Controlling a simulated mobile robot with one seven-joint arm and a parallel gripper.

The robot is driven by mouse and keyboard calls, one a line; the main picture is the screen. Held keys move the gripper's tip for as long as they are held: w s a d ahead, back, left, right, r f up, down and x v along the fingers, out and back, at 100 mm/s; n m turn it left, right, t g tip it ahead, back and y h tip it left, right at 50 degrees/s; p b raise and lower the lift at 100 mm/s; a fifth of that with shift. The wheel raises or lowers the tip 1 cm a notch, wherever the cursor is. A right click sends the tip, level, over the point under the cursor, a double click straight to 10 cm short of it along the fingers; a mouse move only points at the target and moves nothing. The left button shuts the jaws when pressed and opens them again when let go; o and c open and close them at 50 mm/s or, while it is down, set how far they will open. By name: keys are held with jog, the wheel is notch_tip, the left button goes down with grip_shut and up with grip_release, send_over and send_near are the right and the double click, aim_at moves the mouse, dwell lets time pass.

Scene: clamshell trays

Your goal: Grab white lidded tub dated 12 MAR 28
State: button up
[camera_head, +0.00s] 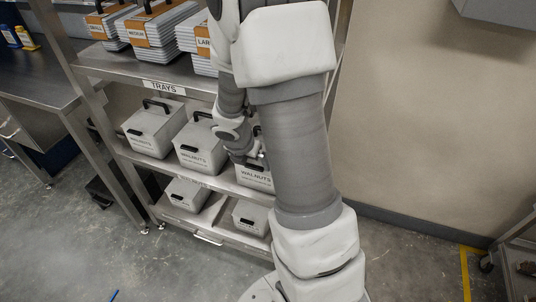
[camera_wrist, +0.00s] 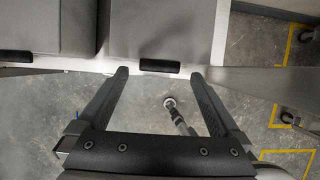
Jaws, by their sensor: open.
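White lidded tubs with black handles stand on the middle shelf in the head view: a left tub (camera_head: 150,132), a middle tub (camera_head: 196,158) and a right tub (camera_head: 254,180), partly hidden by my arm. The middle and right ones read WALNUTS; the date print is too small to read. My gripper (camera_wrist: 158,76) is open and empty. In the wrist view its fingers point at a tub (camera_wrist: 160,28), with that tub's black handle (camera_wrist: 160,66) between and just beyond the fingertips. In the head view my gripper is by the right tub, mostly hidden by my arm.
Two smaller tubs (camera_head: 185,195) (camera_head: 250,218) stand on the lower shelf. Stacked trays (camera_head: 152,32) lie on the top shelf. In the wrist view another tub (camera_wrist: 45,25) stands close at left. A steel table (camera_head: 40,75) is at left; floor in front is mostly clear.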

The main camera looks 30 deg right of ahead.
jog(key=b+x, duration=0.1)
jog(key=x, duration=0.1)
jog(key=shift+f, duration=0.45)
grip_shut()
jog(key=shift+r, duration=0.1)
